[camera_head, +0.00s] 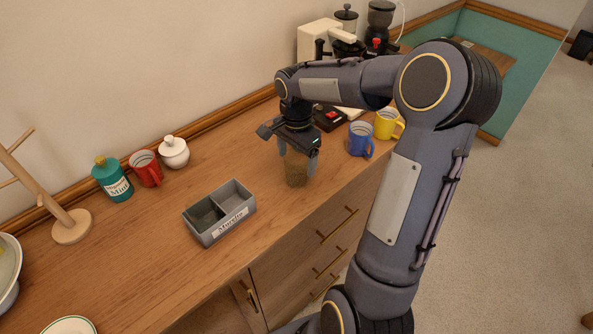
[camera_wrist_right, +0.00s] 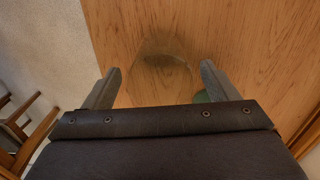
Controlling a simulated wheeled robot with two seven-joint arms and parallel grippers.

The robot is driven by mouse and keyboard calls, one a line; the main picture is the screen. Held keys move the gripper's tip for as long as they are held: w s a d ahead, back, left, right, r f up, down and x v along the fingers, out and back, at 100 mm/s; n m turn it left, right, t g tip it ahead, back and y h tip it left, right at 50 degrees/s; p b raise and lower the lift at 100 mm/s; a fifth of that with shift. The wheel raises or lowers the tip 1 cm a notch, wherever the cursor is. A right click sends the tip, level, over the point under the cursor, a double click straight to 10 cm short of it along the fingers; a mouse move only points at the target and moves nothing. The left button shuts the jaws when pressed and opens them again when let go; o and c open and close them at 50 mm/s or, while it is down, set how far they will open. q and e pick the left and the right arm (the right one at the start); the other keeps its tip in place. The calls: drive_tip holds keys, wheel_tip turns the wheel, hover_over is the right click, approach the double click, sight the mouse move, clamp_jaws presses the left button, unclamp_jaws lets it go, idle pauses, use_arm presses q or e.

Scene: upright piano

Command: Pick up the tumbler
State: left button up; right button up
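The tumbler (camera_head: 296,175) is a clear, brownish-looking glass standing upright on the wooden counter near its front edge. In the right wrist view the tumbler (camera_wrist_right: 160,72) shows faintly as a see-through round shape between the fingers. My right gripper (camera_head: 297,158) points down over the tumbler, with one finger on each side of its upper part. In the right wrist view the right gripper (camera_wrist_right: 160,69) is open, with a small gap seeming to show between each finger and the glass. My left gripper is not in view.
A grey two-part box (camera_head: 219,212) sits left of the tumbler. A blue mug (camera_head: 361,139) and yellow mug (camera_head: 387,124) stand to its right. A teal jar (camera_head: 112,179), red mug (camera_head: 146,168) and white lidded pot (camera_head: 174,152) line the wall. The counter (camera_head: 150,255) has bare room at front left.

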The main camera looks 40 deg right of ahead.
drive_tip(key=c, duration=1.3)
drive_tip(key=shift+c, duration=0.2)
drive_tip(key=shift+r, duration=0.15)
